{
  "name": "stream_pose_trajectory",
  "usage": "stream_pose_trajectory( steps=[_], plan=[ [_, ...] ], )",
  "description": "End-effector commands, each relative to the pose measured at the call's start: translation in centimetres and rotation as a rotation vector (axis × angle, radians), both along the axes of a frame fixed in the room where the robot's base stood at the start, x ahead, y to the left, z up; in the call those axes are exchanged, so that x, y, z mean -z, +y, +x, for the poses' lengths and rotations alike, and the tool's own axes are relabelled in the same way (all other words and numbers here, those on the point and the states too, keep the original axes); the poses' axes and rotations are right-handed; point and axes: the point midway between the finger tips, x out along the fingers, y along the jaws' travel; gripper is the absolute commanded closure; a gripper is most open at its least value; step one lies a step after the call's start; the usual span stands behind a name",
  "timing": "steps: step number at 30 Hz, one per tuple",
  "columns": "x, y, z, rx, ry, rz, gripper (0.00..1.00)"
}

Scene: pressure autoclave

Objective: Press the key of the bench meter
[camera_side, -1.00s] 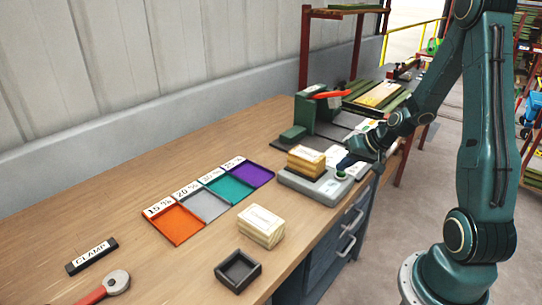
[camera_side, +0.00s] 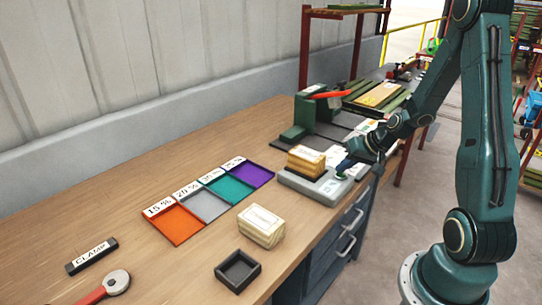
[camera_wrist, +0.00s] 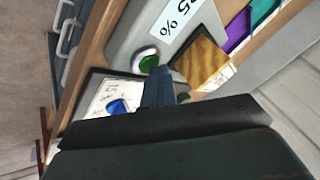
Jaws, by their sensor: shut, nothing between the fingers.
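The bench meter (camera_side: 306,189) is a grey box on the workbench with a wooden block (camera_side: 306,160) on top. Its round green key (camera_wrist: 148,63) shows clearly in the wrist view, beside a white display reading what looks like "5 %" (camera_wrist: 181,18), partly cut off. In the side view my gripper (camera_side: 343,167) is at the key end of the meter and its fingertips partly hide the key. In the wrist view my shut, empty gripper (camera_wrist: 158,86) points at the key, its tips just below it in the picture. I cannot tell whether they touch.
Coloured trays (camera_side: 207,204) with percent labels lie left of the meter. A second wooden block (camera_side: 262,226) and a dark open box (camera_side: 238,270) stand in front. A green machine with a red handle (camera_side: 330,95) stands behind. A white card with a blue mark (camera_wrist: 100,98) lies close by.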

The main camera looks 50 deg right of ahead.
Motion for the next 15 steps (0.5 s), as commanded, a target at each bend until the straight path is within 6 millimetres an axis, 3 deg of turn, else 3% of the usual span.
stream_pose_trajectory(
  steps=[15],
  plan=[
    [-1.6, 0.0, 0.0, 0.0, 0.001, 0.0, 1.0]
  ],
)
